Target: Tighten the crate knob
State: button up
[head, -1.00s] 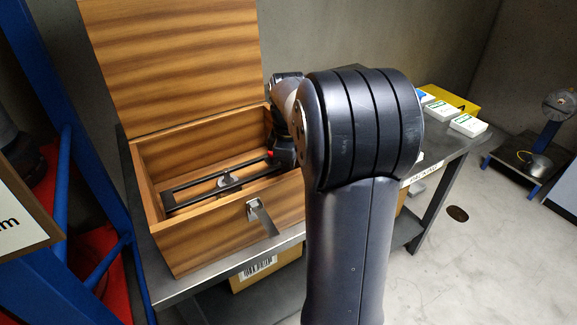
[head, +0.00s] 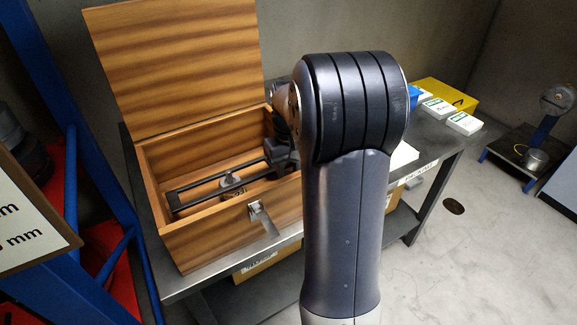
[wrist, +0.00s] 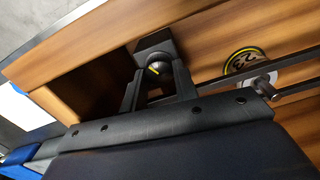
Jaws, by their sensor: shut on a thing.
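The open wooden crate (head: 212,215) stands on the bench with its lid (head: 175,70) raised. A dark clamp frame (head: 188,208) lies across the inside of the crate. In the wrist view, the round dark knob (wrist: 157,68) with a yellow mark sits by a dark block at the crate wall. My gripper (wrist: 157,82) is shut on this knob, one finger on each side. In the head view, my arm hides the crate's right end and most of the gripper.
A latch (head: 262,217) hangs on the crate's front. White boxes (head: 464,123) and a yellow case (head: 446,95) stand at the bench's right. A blue rack (head: 85,140) with a sign (head: 35,225) is close on the left. The floor at right is mostly clear.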

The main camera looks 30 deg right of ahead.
jog(key=m+p, duration=0.1)
jog(key=m, duration=0.5)
jog(key=m+p, duration=0.1)
jog(key=m, duration=0.4)
jog(key=shift+d+m, duration=0.1)
jog(key=shift+m, duration=0.3)
jog(key=m+p, duration=0.1)
jog(key=m, duration=0.5)
jog(key=shift+s, duration=0.1)
jog(key=m, duration=0.5)
jog(key=shift+m, duration=0.3)
jog(key=o, duration=1)
jog(key=shift+c, duration=0.2)
jog(key=shift+r, duration=0.1)
